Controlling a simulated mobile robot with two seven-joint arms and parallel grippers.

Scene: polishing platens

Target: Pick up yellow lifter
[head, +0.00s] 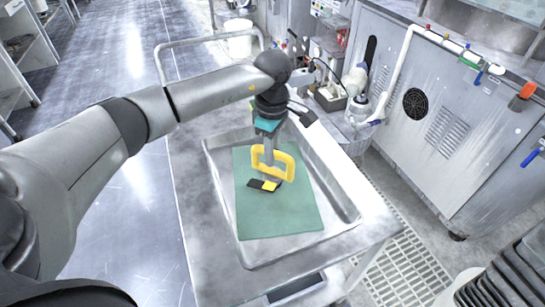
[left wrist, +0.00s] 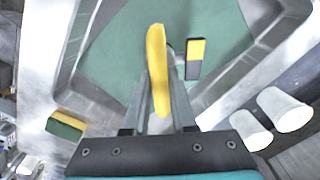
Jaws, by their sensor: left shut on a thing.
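The yellow lifter (head: 288,164), a looped handle shape, is over the green mat (head: 280,215) in the sunken top of a metal cart. My left gripper (head: 268,155) points down onto it and is shut on it. In the left wrist view the lifter (left wrist: 157,70) stands edge-on between the two fingers of my left gripper (left wrist: 158,100). I cannot tell whether its lower part touches the mat. A small black and yellow block (head: 256,184) lies close beside it; it also shows in the left wrist view (left wrist: 194,70). My right gripper is not in view.
The cart's raised rim (head: 344,205) surrounds the mat. A bin with bottles (head: 328,97) stands at its far right corner. A yellow and green sponge (left wrist: 66,124) and white cups (left wrist: 285,108) show beyond the rim. A grey machine cabinet (head: 440,110) is at the right.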

